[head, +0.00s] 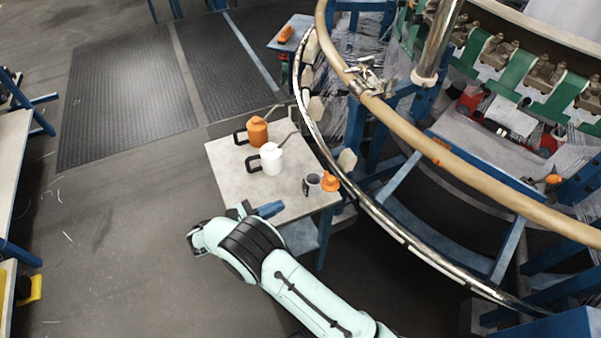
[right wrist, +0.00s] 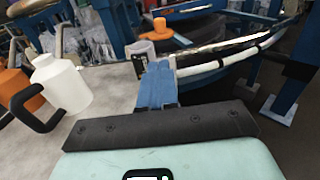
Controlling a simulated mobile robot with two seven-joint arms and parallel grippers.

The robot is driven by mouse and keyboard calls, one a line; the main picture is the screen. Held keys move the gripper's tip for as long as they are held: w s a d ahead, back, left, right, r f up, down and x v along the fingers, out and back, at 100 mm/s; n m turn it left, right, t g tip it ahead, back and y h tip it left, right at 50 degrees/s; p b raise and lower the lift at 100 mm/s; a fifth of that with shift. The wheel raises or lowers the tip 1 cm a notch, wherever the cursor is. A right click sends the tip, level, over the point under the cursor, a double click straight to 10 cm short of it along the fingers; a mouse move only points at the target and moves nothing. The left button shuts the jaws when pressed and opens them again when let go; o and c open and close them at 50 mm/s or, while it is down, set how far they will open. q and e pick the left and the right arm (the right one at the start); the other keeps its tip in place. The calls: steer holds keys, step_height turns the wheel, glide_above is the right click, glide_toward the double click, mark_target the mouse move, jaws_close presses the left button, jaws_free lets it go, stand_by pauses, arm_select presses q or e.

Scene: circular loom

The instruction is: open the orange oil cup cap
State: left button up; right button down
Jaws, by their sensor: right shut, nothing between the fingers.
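An orange oil cup (head: 257,131) with a black handle and an orange top stands upright on the small table; its left part is cut off in the right wrist view (right wrist: 14,92). A white cup (head: 271,159) of the same shape stands in front of it, also in the right wrist view (right wrist: 64,84). My right gripper (head: 270,209) is over the table's front part, nearer than both cups and apart from them. Its blue fingers (right wrist: 156,84) are together and empty. The orange cup's top is out of the right wrist view. My left gripper is not in view.
A small grey open cup (head: 312,180) and an orange cone-shaped piece (head: 330,182) are at the right corner of the table (head: 228,172). The curved loom rail (head: 385,222) runs close along its right side.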

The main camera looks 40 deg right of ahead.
mark_target(327, 182)
steer(key=shift+w+r, duration=0.1)
steer(key=shift+r, duration=0.3)
steer(key=shift+d+r, duration=0.15)
steer(key=shift+d, duration=0.05)
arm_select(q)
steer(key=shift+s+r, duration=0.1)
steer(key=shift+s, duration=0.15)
arm_select(e)
steer(key=d, duration=0.4)
steer(key=s+d, duration=0.1)
steer(key=d, duration=0.4)
steer(key=s+d, duration=0.1)
steer(key=d, duration=0.3)
steer(key=shift+d, duration=0.15)
arm_select(q)
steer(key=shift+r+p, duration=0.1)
steer(key=shift+p, duration=0.2)
arm_select(e)
steer(key=shift+s, duration=0.1)
